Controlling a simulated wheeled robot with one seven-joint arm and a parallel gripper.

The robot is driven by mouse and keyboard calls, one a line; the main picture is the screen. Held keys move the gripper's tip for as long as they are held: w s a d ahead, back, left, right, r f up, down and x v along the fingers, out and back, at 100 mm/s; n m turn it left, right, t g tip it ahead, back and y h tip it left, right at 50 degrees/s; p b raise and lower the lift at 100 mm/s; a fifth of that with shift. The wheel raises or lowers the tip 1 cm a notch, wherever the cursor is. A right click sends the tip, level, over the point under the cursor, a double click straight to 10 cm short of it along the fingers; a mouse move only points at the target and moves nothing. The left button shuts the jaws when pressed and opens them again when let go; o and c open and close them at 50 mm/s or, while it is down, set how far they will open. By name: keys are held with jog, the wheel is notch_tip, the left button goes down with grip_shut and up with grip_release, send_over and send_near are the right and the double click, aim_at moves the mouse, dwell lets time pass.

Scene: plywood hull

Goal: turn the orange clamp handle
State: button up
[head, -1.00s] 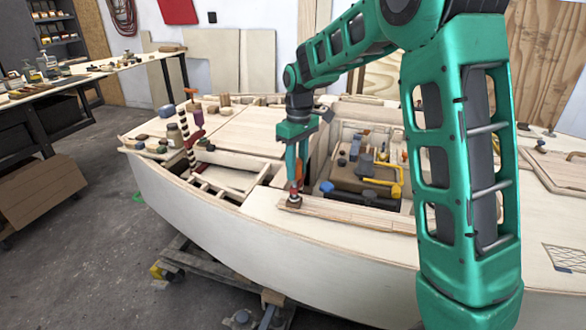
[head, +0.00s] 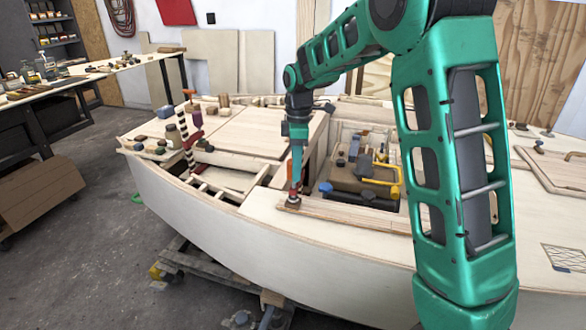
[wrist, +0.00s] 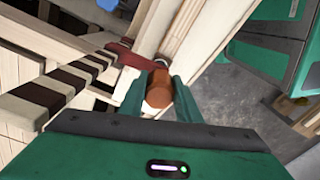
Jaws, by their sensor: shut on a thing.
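The orange clamp handle (wrist: 158,92) is an orange-brown cylinder between the two green fingers in the wrist view. My gripper (wrist: 158,98) is shut on it. In the head view, my gripper (head: 295,187) points down at the near deck edge of the hull, seen nearly edge-on. A small red and metal clamp foot (head: 293,198) shows below the fingers, over a wooden pad on the deck. A dark red clamp part (wrist: 128,56) lies beyond the handle in the wrist view.
A recess to the right holds a brown box, a yellow clamp (head: 386,180) and a blue-capped dark cylinder (head: 326,187). The near deck strip is mostly clear.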

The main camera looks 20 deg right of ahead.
jog(key=shift+w+d, duration=0.1)
jog(key=shift+d, duration=0.1)
dwell(0.3)
jog(key=o, duration=1.1)
jog(key=shift+w, duration=0.1)
jog(key=shift+c, duration=0.2)
jog(key=shift+a, duration=0.1)
jog(key=shift+r, duration=0.1)
jog(key=r, duration=1)
jog(key=shift+w+d+r, duration=0.1)
jog(key=shift+d+r, duration=0.1)
jog(key=shift+r, duration=0.05)
